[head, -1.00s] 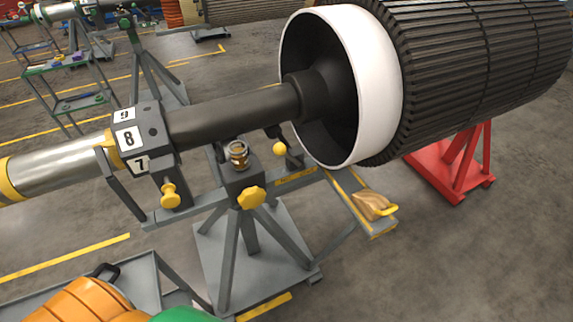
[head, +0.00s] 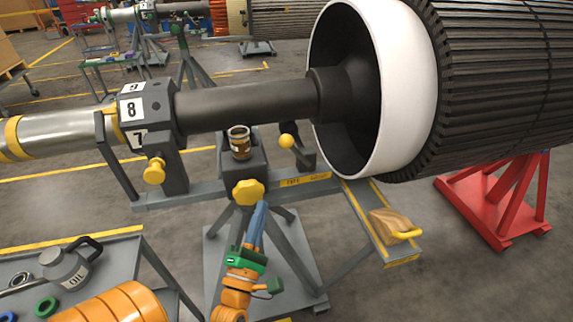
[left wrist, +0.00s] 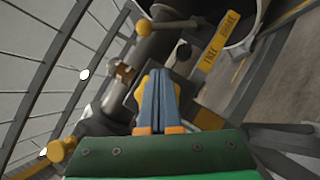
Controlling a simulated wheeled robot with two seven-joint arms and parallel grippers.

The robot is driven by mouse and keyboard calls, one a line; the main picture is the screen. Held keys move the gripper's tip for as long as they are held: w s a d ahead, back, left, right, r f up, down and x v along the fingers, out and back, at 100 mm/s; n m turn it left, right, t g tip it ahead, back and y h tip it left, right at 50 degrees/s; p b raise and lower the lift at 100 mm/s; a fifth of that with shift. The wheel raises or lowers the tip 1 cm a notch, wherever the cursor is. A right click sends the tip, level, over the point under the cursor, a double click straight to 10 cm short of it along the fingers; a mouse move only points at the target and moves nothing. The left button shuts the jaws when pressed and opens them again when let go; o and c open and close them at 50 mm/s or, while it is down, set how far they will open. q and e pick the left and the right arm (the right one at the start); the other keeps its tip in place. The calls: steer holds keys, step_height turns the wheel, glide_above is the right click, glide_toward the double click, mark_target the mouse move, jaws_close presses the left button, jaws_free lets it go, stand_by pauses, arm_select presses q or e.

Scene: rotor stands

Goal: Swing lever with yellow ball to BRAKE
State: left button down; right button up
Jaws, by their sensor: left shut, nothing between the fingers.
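The lever's yellow ball (head: 286,141) shows in the head view beside the rotor stand, below the dark shaft and left of the white ring. A yellow strip (head: 305,180) marked FREE and BRAKE lies below it. In the left wrist view, FREE and BRAKE show on the strip (left wrist: 216,43), and a yellow ball (left wrist: 143,26) is at upper left. The ball appears nearer the FREE end. My left gripper (head: 262,205) is shut and empty, pointing up in front of the stand, below the ball and apart from it. Its fingers (left wrist: 158,75) show in the left wrist view. My right gripper is out of view.
A yellow star knob (head: 248,193) is just above my left fingertips. A brass cup (head: 239,142) sits on the stand block. A grey cart (head: 130,245) with an oil can (head: 66,267) stands at left. The red stand (head: 500,205) supports the ribbed drum (head: 495,80).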

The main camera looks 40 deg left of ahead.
arm_select(q)
steer(key=p, duration=0.4)
glide_toward(298, 154)
steer(key=w+a+r, duration=0.2)
steer(key=w+a, duration=0.2)
steer(key=a, duration=0.1)
steer(key=shift+w+d+r, duration=0.3)
steer(key=shift+w+d, duration=0.05)
steer(key=shift+w, duration=0.05)
steer(key=shift+w+r, duration=0.1)
